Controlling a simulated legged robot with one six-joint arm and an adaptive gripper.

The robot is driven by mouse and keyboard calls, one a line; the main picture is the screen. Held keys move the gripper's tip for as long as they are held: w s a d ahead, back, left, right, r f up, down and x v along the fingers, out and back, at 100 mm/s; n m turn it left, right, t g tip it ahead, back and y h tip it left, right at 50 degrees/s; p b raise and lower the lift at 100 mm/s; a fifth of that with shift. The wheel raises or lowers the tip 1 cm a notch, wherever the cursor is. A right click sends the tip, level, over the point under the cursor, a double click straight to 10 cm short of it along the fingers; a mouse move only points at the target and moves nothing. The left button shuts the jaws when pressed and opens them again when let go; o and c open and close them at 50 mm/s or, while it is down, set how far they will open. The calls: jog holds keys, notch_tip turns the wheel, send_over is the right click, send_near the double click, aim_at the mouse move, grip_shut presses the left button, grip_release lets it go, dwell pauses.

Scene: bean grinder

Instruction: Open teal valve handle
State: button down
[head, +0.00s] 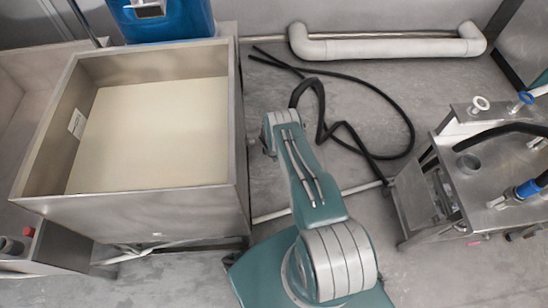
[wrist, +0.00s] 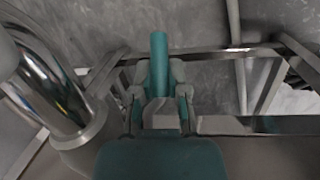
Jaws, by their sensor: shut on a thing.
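In the wrist view, the teal valve handle (wrist: 158,48) is a short, straight bar pointing up the picture. My gripper (wrist: 159,76) is around its lower part, with one grey finger on each side, shut on it. The handle's upper end sticks out beyond the fingertips. The handle's base and the valve body are hidden behind my gripper. In the head view my teal arm fills the lower middle, but my gripper and the handle cannot be made out there.
A shiny metal pipe (wrist: 52,75) stands close on the left of my gripper. Metal frame bars (wrist: 225,57) run behind it. In the head view, a large steel hopper (head: 140,203) is left of my arm, and a steel machine (head: 500,165) stands at right.

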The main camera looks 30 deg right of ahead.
jog(key=shift+s+d+r+g+h, duration=0.2)
jog(key=shift+r+g+h, duration=0.15)
jog(key=shift+h, duration=0.45)
jog(key=shift+s+d+r+g+h, duration=0.1)
jog(key=shift+d+r+g+h, duration=0.2)
jog(key=shift+h, duration=0.5)
jog(key=shift+w+a, duration=0.1)
jog(key=c, duration=0.6)
grip_release()
jog(key=shift+c, duration=0.2)
jog(key=shift+r, duration=0.1)
notch_tip(320, 180, up, 10)
